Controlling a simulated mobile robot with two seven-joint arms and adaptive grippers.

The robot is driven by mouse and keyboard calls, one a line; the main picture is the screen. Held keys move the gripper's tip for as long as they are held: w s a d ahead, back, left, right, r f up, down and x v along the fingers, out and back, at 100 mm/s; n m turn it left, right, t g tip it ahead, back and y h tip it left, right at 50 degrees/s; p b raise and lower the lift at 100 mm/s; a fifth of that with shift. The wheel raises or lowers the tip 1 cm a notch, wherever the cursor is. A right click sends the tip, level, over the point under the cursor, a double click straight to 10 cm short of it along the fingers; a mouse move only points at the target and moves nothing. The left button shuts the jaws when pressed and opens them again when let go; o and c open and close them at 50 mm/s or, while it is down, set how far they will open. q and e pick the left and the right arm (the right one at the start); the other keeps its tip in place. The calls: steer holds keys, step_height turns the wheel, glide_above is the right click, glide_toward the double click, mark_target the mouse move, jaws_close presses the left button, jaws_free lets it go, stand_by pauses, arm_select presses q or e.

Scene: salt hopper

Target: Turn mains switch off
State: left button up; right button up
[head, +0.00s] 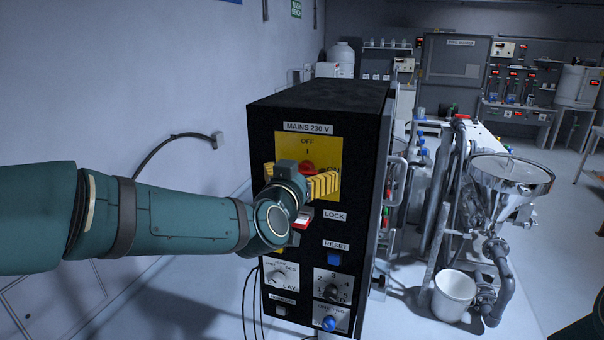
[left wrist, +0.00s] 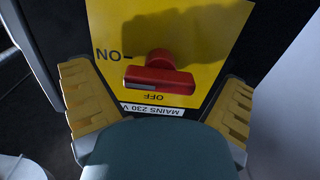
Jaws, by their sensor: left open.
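The mains switch is a red rotary handle (head: 309,167) on a yellow plate (head: 331,149) under a "MAINS 230 V" label, on the front of a black cabinet. The left wrist view shows the handle (left wrist: 160,80) lying crosswise, its pale-marked end towards "ON", with "OFF" on the label side. My left gripper (head: 297,180) is in front of the plate, its yellow fingers open on either side of the handle. In the left wrist view (left wrist: 158,98) both fingers stand clear of the handle. My right gripper is not in view.
Below the switch the cabinet (head: 362,130) carries a red-and-white lock part (head: 302,221), a blue reset button (head: 334,260) and dials. A hopper (head: 510,180) and a white bucket (head: 454,296) stand to the right. A wall is on the left.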

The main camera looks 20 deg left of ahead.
arm_select(q)
steer(key=shift+c, duration=0.3)
steer(key=c, duration=1.2)
steer(key=shift+o, duration=0.2)
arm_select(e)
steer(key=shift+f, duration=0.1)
